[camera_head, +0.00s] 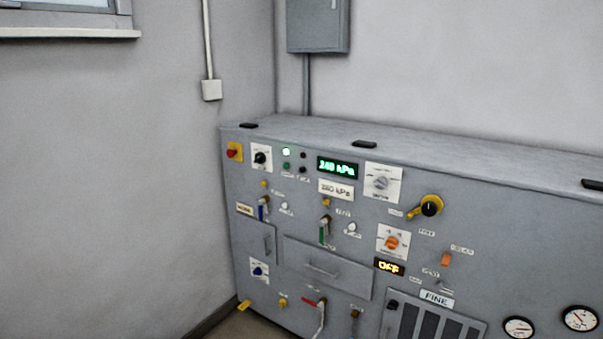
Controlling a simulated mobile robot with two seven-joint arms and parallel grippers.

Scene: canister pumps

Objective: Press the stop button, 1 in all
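A red button (232,153) on a yellow square plate sits at the upper left corner of the grey control panel (400,172). It looks like a stop button, but no label is readable on it. To its right are a small green button (287,167) and a small dark button (303,169), with labels too small to read. A lit white-green lamp (286,152) is above the green button. Neither of my grippers is in view.
A wall box (318,25) hangs behind. The space before the panel looks clear.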

